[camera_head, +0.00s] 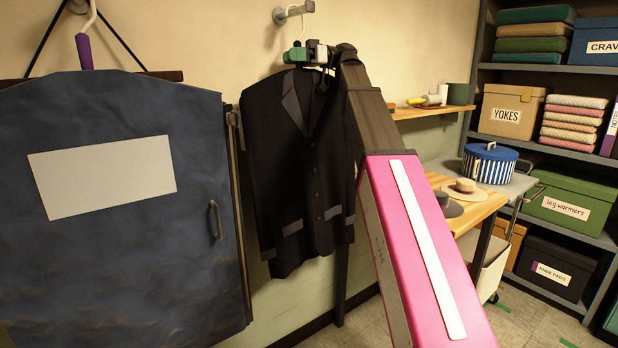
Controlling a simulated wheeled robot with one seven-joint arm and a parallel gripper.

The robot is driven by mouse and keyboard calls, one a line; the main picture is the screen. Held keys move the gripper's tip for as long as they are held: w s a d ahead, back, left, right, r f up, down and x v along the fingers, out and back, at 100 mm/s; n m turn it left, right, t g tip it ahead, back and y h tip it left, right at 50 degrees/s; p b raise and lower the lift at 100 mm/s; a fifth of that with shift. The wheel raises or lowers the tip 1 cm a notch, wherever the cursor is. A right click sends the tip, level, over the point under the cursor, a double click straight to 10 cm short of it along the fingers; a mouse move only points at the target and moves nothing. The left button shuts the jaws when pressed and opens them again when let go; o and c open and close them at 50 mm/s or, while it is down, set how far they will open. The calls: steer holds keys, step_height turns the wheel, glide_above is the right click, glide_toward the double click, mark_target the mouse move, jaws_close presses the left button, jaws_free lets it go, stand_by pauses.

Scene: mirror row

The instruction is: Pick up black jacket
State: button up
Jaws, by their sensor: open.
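The black jacket (296,170) hangs on a hanger from a grey wall hook (293,11), in the middle of the head view. It has grey lapels and grey pocket trims. My gripper (305,54) is at the top of the jacket, by its collar and the hanger neck. Its jaws are open. I cannot tell whether the hanger lies between the fingers. My pink and dark arm reaches up from the lower right and covers part of the jacket's right side.
A blue garment bag (120,250) with a blank white label hangs close at the left. A wooden shelf (432,112) and a table with hats (465,190) stand to the right. A rack of labelled boxes (512,112) fills the far right. Some floor is clear below.

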jaws_close()
